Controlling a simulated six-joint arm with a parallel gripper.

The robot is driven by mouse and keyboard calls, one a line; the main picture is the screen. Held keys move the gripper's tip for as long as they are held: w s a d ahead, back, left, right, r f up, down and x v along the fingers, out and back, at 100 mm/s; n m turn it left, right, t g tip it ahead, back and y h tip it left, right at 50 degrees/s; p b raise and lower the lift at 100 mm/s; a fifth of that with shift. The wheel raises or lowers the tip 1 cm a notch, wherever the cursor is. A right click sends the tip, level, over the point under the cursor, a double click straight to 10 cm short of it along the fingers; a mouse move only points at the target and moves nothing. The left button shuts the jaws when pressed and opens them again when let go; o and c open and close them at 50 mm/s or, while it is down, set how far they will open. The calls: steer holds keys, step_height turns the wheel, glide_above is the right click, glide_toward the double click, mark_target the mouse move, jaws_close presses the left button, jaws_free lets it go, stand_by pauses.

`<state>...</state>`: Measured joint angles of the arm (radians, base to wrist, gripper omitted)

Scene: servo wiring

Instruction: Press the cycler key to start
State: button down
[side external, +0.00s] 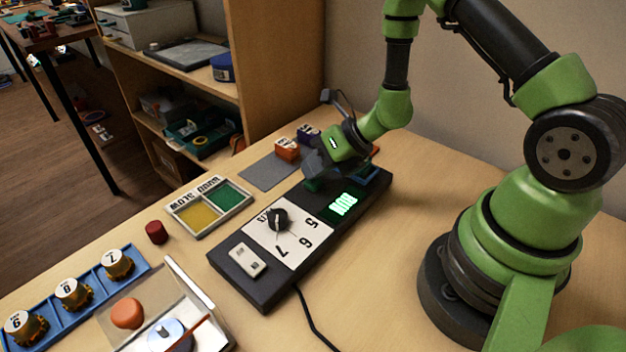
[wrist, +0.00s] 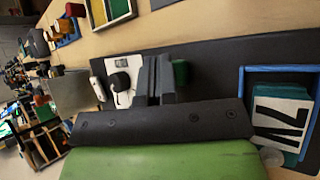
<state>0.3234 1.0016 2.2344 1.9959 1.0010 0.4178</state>
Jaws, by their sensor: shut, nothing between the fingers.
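The cycler (side external: 225,262) is a long black box on the table. It has a white dial panel (side external: 290,247) with a black knob (side external: 277,219), a white rocker switch (side external: 247,260) and a display (side external: 343,204) lit with green characters. A green key (side external: 314,185) shows on its far part; it also shows in the wrist view (wrist: 180,73), just right of my fingers. My gripper (side external: 313,165) is shut and empty, low over the key; contact is unclear. In the wrist view my fingers (wrist: 156,75) are together. A teal servo with a white label (wrist: 282,118) sits in a blue frame (wrist: 242,82).
A tray with yellow and green fields (side external: 210,206), a red cylinder (side external: 156,232) and a blue rack (side external: 85,297) of several numbered pieces stand left. A grey mat (side external: 268,173) with an orange block (side external: 287,149) lies beyond. A cable (side external: 314,325) runs off the cycler's front.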

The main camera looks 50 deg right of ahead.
steer(key=shift+r, duration=0.6)
steer(key=shift+r, duration=2.5)
steer(key=s+a+r+n+g+y, duration=0.1)
steer(key=s+a+r+n, duration=0.3)
steer(key=r+n, duration=0.4)
steer(key=s+a+r+n+g+y, duration=0.1)
steer(key=s+a+r+n, duration=0.2)
steer(key=r+n, duration=0.55)
steer(key=s+d+r+n+t+h, duration=0.1)
steer(key=s+d+n+h, duration=0.1)
steer(key=s+n, duration=0.3)
steer(key=s+d+r+n+h, duration=0.1)
steer(key=s+n, duration=0.4)
steer(key=n, duration=0.7)
steer(key=shift+s+d+r+t+h, duration=0.4)
steer(key=shift+r+h, duration=0.35)
steer(key=shift+h, duration=0.45)
